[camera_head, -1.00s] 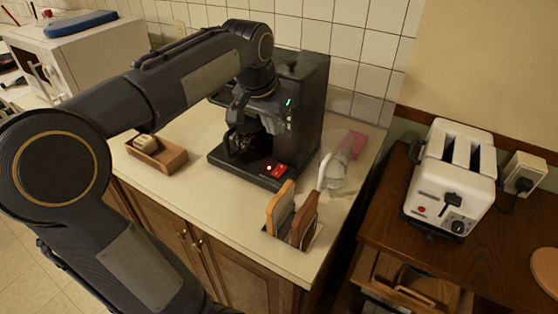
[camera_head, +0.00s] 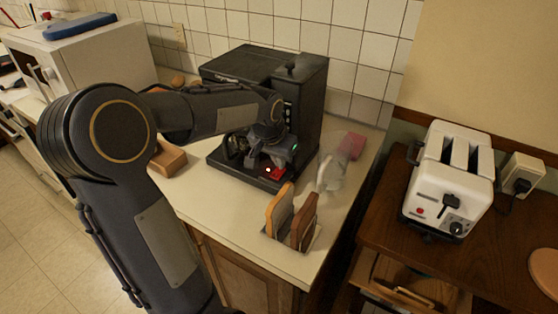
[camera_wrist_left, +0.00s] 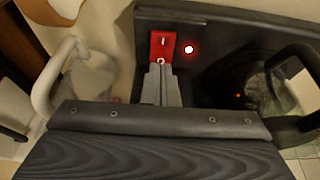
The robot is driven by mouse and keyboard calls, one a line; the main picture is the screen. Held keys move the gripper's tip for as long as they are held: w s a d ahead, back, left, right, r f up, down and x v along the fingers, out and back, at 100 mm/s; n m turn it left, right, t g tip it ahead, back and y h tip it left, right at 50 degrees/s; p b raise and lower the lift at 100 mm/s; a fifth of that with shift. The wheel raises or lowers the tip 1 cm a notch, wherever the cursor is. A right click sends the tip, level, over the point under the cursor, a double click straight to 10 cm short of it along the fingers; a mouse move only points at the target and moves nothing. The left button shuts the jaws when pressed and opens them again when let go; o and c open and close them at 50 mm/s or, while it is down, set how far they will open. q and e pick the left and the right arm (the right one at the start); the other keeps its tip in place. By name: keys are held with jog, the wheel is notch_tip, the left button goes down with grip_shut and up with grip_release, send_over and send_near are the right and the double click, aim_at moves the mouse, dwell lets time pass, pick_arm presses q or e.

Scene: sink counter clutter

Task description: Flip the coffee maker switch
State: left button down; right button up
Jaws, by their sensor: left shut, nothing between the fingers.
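The black coffee maker (camera_head: 300,100) stands on the counter against the tiled wall. Its red switch (camera_head: 274,173) sits on the front of its base, with a small lit light beside it. In the left wrist view the red switch (camera_wrist_left: 162,47) is straight ahead of the fingertips, and the light is to its right. My left gripper (camera_wrist_left: 161,68) is shut and empty, its tips at the lower edge of the switch. I cannot tell whether they touch. The glass pot (camera_wrist_left: 250,88) is to the right in that view. My right gripper is not in view.
A holder with wooden boards (camera_head: 291,217) stands at the counter's front right. A wooden box (camera_head: 168,158) is at left. A white toaster (camera_head: 450,180) stands on the side table.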

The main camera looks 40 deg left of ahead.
pick_arm(q)
jog(key=shift+f, duration=0.45)
jog(key=shift+f, duration=0.1)
jog(key=shift+w+f+b, duration=0.2)
jog(key=shift+f+b, duration=0.2)
jog(key=shift+b, duration=0.05)
jog(key=shift+s+r, duration=0.1)
jog(key=shift+r, duration=0.2)
jog(key=shift+f, duration=0.1)
jog(key=shift+s, duration=0.1)
jog(key=shift+s, duration=0.15)
jog(key=shift+s+d, duration=0.1)
jog(key=shift+s, duration=0.55)
